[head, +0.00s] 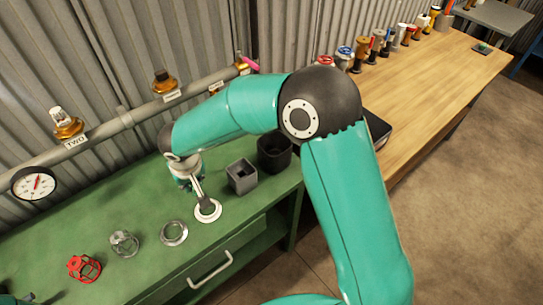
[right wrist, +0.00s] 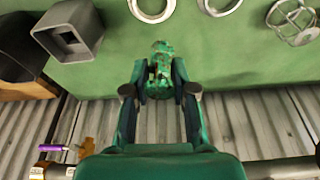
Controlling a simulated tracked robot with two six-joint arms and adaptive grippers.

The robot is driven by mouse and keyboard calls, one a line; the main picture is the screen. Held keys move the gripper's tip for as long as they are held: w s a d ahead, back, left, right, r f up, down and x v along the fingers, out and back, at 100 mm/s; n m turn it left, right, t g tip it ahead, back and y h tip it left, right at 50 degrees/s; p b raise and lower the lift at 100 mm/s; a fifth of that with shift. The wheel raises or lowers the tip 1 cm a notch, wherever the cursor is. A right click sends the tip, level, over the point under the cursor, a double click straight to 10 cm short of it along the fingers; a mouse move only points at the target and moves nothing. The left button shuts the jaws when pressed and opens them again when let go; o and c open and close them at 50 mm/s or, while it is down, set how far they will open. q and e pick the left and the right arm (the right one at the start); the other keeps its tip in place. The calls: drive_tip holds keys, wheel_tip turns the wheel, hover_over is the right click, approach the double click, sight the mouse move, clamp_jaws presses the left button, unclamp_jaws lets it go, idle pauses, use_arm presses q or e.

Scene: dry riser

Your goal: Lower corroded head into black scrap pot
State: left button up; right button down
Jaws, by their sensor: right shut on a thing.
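The corroded head (right wrist: 160,68) is a mottled green, rough piece, held between the fingertips of my right gripper (right wrist: 160,90) in the right wrist view. In the head view, my right gripper (head: 188,180) is over the green bench, left of the pots, and mostly hides the head. The black scrap pot (head: 274,154) stands at the back right of the bench, beyond the grey square pot. The head is apart from it, to its left. At the lower left corner a small teal and dark part, perhaps my left gripper, barely shows; its jaws cannot be made out.
The grey square pot (head: 242,177) stands between my right gripper and the black pot. A pipe with valves and a gauge (head: 34,183) runs behind. A wooden bench (head: 440,75) is right.

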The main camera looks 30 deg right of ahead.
drive_tip(key=w+d+r+m, duration=0.1)
drive_tip(key=w+d+r, duration=0.15)
drive_tip(key=d, duration=0.35)
drive_tip(key=w+d+r+m, duration=0.1)
drive_tip(key=w+d+r, duration=0.15)
drive_tip(key=d, duration=0.45)
wheel_tip(320, 180, up, 4)
drive_tip(key=m, duration=0.1)
hover_over(273, 157)
drive_tip(key=s, duration=0.1)
wheel_tip(273, 157, down, 9)
drive_tip(key=b, duration=0.7)
drive_tip(key=shift+a+h+b, duration=0.2)
drive_tip(key=shift+h+b, duration=0.2)
drive_tip(key=shift+s, duration=0.1)
drive_tip(key=shift+f+b, duration=3.4)
drive_tip(key=shift+f, duration=0.95)
drive_tip(key=shift+f+b, duration=1.7)
drive_tip(key=shift+f, duration=0.5)
